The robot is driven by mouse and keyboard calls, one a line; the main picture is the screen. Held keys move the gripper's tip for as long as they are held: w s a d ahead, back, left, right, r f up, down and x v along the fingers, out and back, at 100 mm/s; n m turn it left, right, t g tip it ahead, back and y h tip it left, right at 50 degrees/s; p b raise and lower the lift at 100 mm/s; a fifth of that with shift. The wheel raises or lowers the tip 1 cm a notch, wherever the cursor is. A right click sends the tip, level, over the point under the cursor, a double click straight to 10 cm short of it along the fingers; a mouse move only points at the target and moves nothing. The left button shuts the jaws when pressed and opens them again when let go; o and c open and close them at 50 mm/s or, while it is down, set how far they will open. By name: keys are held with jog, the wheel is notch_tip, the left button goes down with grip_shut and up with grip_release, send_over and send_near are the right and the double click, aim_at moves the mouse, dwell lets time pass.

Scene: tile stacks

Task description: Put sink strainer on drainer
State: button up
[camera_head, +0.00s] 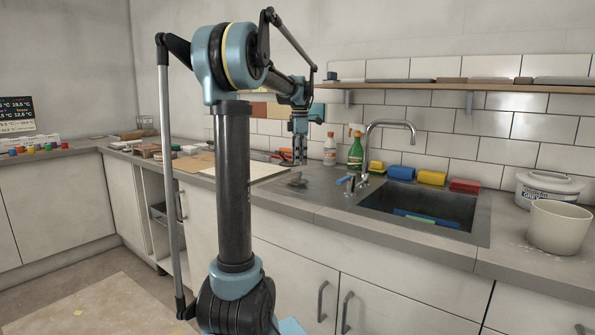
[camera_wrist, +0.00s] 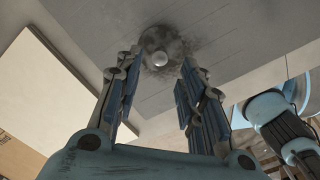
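A dark, blotchy patch surrounds the knob; I cannot tell strainer rim from stain. In the head view the strainer (camera_head: 297,183) is a small dark shape at the left part of the drainer (camera_head: 325,183), left of the sink. My gripper (camera_wrist: 160,64) is open and empty, its fingers to either side of the knob in the picture. In the head view my gripper (camera_head: 300,155) points down above the strainer, apparently not touching it.
A pale board (camera_head: 245,170) lies left of the drainer. The sink (camera_head: 420,205) with its tap (camera_head: 385,125) is to the right. A green spray bottle (camera_head: 355,150) and a white bottle (camera_head: 330,150) stand behind. A white bucket (camera_head: 558,226) stands far right.

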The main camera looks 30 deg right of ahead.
jog(key=shift+a+r, duration=0.1)
jog(key=shift+r, duration=2.65)
jog(key=s+a+f+m, duration=0.2)
jog(key=a+f, duration=0.1)
jog(key=a, duration=0.5)
jog(key=s+a+f+m+t, duration=0.1)
jog(key=s+a+f+m, duration=0.15)
jog(key=a, duration=0.65)
jog(key=s+a+f+m, duration=0.2)
jog(key=a+f, duration=0.2)
jog(key=a, duration=0.4)
jog(key=s+a+f+m, duration=0.3)
jog(key=s+a+f, duration=0.4)
jog(key=f, duration=0.3)
jog(key=s+a+f+m+t, duration=0.1)
jog(key=s+a+f+m, duration=0.3)
jog(key=s+a+f, duration=0.4)
notch_tip(320, 180, down, 4)
jog(key=shift+s+a+r, duration=0.2)
jog(key=shift+s+a, duration=0.1)
jog(key=shift+s, duration=0.65)
